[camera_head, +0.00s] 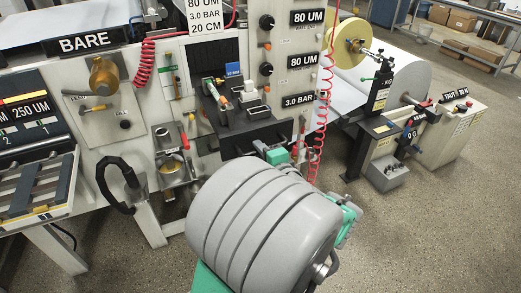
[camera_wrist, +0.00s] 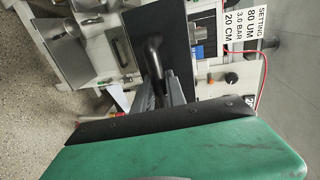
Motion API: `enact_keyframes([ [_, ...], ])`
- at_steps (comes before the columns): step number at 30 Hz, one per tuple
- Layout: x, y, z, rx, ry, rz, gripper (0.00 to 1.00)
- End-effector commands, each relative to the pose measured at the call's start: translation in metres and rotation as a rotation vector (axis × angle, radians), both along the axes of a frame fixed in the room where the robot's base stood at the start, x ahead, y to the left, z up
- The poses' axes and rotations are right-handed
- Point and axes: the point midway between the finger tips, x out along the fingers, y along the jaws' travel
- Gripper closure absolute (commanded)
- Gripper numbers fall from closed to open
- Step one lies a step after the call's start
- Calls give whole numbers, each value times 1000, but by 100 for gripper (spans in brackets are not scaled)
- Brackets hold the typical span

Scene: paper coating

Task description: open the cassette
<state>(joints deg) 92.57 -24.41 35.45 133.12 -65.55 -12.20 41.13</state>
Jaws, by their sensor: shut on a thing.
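The cassette (camera_head: 233,126) looks like the dark tray-like unit jutting from the white machine front, below a dark opening in the head view. In the wrist view a dark panel (camera_wrist: 130,24) carries a curved black handle (camera_wrist: 154,48). My gripper (camera_wrist: 164,84) is at this handle and shut on it; the green gripper body fills the bottom of the wrist view. In the head view the green and black end of my arm (camera_head: 274,155) is just in front of the tray, and the fingertips are hidden. Whether the handle has moved, I cannot tell.
A setting sign (camera_wrist: 262,28) hangs beside the panel. Coiled red hoses (camera_head: 323,100) hang right of the tray. A steel cup (camera_head: 172,168) and a black curved handle (camera_head: 118,185) are at left. A paper roll (camera_head: 402,85) stands at right. Open floor lies in front.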

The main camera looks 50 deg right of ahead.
Motion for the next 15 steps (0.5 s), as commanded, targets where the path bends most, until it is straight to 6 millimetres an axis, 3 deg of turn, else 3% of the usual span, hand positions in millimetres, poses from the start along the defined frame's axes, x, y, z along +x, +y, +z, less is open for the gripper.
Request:
enact_keyframes([
  [1, 0, 0, -2, 4, 2, -1, 100],
  [2, 0, 0, -2, 4, 2, -1, 83],
  [9, 0, 0, -1, 3, 1, 0, 63],
  [15, 0, 0, -1, 2, 0, -1, 63],
])
